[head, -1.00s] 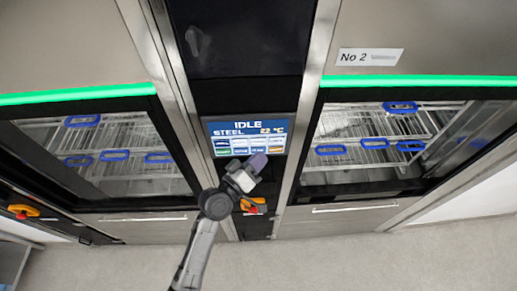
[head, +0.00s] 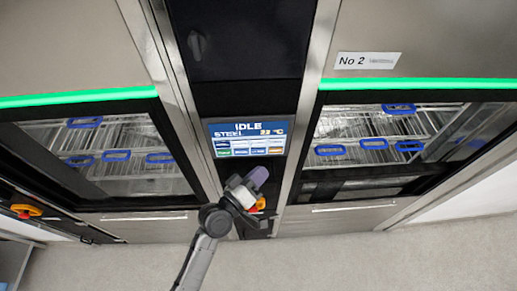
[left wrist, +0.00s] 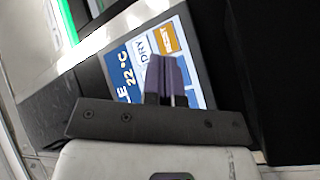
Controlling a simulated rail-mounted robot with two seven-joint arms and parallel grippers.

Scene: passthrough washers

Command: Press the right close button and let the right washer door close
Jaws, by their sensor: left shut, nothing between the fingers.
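The touch panel (head: 247,138) between the two washers reads IDLE, STEEL, about 23 °C, with rows of small buttons; their labels are too small to read in the head view. My left gripper (head: 258,177) is shut and empty, just below the panel's lower right, apart from it in the head view. In the left wrist view the shut fingers (left wrist: 170,80) cover part of the panel (left wrist: 128,70). The right washer door (head: 355,187) shows as a dark-framed band across the bottom of the right opening; the opening above it still shows racks.
Racks with blue handles (head: 374,143) stand inside the right washer, and similar ones (head: 117,155) in the left. An orange-red switch (head: 257,204) sits below the panel, partly behind my gripper. The floor (head: 330,262) in front is clear.

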